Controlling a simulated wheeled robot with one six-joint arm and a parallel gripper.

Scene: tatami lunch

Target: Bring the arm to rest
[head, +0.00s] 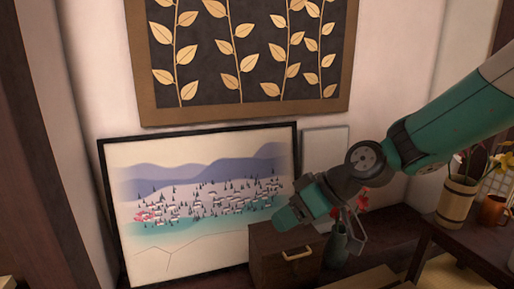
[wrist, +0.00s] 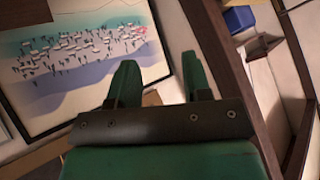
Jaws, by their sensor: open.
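My gripper (wrist: 158,64) shows in the wrist view with its two green fingers spread apart and nothing between them. In the head view my arm reaches in from the right, and my gripper (head: 286,214) points down and left. It appears in front of the lower right part of a framed landscape picture (head: 205,235). That picture also shows upside down in the wrist view (wrist: 75,60), beyond the fingers. I cannot tell the distance between them.
A wooden drawer cabinet (head: 283,268) stands below my gripper. A dark green vase (head: 337,246) with red flowers is beside it, partly hidden. A dark table at right holds a wooden bucket vase (head: 456,200) and an orange mug (head: 492,210). A leaf panel (head: 245,50) hangs above.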

